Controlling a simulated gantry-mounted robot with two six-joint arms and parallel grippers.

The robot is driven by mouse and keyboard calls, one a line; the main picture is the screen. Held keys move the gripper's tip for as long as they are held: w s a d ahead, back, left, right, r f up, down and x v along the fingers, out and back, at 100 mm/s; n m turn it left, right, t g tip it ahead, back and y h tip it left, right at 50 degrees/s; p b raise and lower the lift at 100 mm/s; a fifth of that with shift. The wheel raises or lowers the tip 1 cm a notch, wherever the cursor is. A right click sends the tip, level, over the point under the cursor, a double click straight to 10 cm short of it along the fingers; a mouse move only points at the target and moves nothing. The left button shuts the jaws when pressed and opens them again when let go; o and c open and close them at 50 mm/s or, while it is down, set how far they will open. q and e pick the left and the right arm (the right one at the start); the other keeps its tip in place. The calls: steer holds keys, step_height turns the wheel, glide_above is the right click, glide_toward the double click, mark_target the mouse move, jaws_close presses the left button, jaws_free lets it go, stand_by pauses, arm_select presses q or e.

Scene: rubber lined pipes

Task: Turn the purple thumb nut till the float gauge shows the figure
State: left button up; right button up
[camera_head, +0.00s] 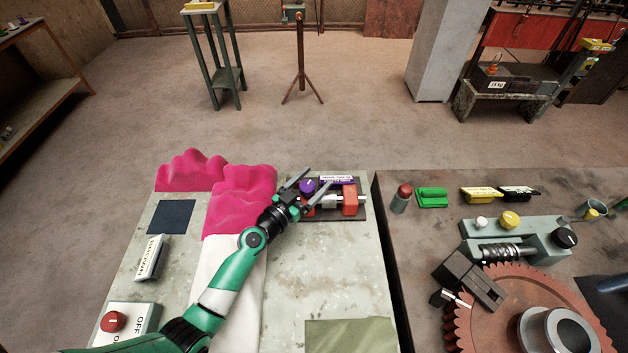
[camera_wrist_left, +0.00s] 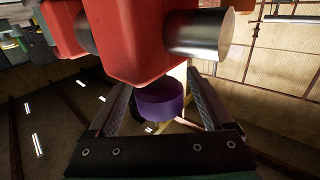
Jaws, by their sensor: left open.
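The purple thumb nut (camera_head: 308,186) sits at the left of a small rig with red blocks (camera_head: 350,199) and a metal shaft on a dark base plate. My left gripper (camera_head: 316,180) is open, with its fingers on either side of the nut. The left wrist view shows the purple nut (camera_wrist_left: 160,100) between the spread fingers, below a red block (camera_wrist_left: 130,40); contact cannot be told.
A red-knobbed switch box (camera_head: 125,322) is at the front left. The right table holds a large red gear (camera_head: 490,320) and several small parts.

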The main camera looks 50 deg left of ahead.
arm_select(q)
steer(key=shift+w, duration=0.15)
jaws_close()
steer(key=n+g+y+p, duration=0.1)
steer(key=y+p, duration=0.1)
steer(key=p, duration=0.1)
steer(key=n+g+y+p, duration=0.1)
steer(key=n+y+p, duration=0.1)
steer(key=p, duration=0.1)
steer(key=n+y+p, duration=0.1)
steer(key=y+p, duration=0.1)
steer(key=p, duration=0.1)
steer(key=shift+a+r+n+g+y, duration=0.3)
steer(key=shift+a+g, duration=0.1)
steer(key=shift+s+a+f+n+g+y, duration=0.1)
steer(key=shift+f+n+g+y, duration=0.05)
steer(key=shift+n+g+y, duration=0.3)
steer(key=shift+s+a+f+n+g+y, duration=0.1)
steer(key=shift+n+g+y, duration=0.2)
steer(key=shift+y, duration=0.25)
steer(key=shift+s+a+f+n+g+y, duration=0.15)
steer(key=shift+n+g+y, duration=0.5)
steer(key=shift+n+y, duration=0.1)
steer(key=shift+s+a+n+g+y+b, duration=0.15)
steer(key=shift+s+n+g+y+b, duration=0.05)
steer(key=shift+n+g+y+b, duration=0.65)
steer(key=shift+g, duration=0.25)
